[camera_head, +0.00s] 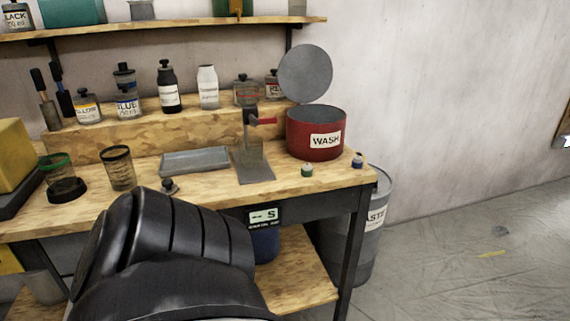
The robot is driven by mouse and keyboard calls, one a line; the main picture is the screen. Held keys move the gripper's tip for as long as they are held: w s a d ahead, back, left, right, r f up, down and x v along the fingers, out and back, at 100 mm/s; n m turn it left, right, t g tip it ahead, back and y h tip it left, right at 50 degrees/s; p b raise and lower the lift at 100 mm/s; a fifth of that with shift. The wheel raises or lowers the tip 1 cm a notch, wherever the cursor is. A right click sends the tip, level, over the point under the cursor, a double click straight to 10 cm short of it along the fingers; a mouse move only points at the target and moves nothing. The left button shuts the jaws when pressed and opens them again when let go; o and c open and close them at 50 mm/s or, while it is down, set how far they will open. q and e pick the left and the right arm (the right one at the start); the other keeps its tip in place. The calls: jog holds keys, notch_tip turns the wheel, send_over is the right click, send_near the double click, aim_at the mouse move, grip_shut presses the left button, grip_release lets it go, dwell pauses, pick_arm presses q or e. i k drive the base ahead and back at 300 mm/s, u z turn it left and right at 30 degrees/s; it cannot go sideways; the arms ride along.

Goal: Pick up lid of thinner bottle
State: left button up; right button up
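A black bottle with a white label and dark cap (168,90) stands on the raised wooden step at the back of the bench. A white bottle (208,88) stands just right of it and shows no dark cap. I cannot read either label, so I cannot tell which is the thinner bottle. A black part of my own arm fills the lower left and hides part of the bench front. Neither gripper's fingertips are visible.
A red WASH pot (315,140) with a raised round lid (305,75) stands at the right. Floor at right is mostly open.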

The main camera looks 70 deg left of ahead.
aim_at(169, 188)
jog(key=z, duration=0.9)
jog(key=k, duration=1.95)
jog(key=u, duration=0.5)
